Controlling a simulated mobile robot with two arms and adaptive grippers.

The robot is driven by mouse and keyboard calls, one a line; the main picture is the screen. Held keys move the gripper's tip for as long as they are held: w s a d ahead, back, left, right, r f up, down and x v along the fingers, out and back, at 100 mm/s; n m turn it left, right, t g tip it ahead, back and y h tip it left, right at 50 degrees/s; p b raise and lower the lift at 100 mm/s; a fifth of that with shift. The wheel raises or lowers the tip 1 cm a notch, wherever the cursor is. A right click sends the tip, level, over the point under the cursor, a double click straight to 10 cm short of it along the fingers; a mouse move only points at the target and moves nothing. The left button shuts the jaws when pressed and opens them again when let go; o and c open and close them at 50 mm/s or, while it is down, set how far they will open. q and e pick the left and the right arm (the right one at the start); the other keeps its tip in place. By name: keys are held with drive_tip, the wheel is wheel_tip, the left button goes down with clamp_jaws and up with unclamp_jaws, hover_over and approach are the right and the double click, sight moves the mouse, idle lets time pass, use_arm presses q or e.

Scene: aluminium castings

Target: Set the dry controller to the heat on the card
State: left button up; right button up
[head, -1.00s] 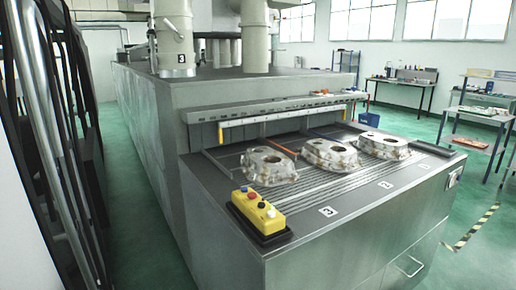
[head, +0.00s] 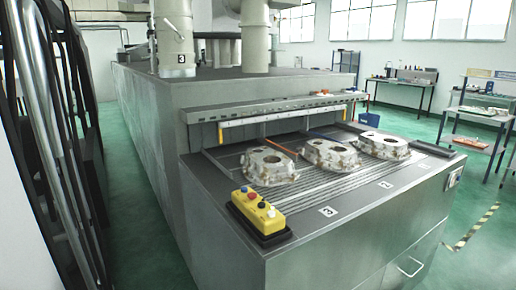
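Neither of my grippers shows in the head view. No part labelled as the dry controller can be made out, and no readable card shows. A yellow control box (head: 257,211) with red, blue and black buttons sits at the near left corner of the large grey machine (head: 330,240). A small pale panel (head: 455,177) is on the machine's right end; its face is too small to read.
Three aluminium castings (head: 268,166) lie in a row on the machine's slatted bed. Number plates (head: 327,211) mark its front edge. Workbenches (head: 402,80) stand at the back right. Green floor (head: 128,215) is clear left of the machine. Dark framework (head: 60,150) fills the left edge.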

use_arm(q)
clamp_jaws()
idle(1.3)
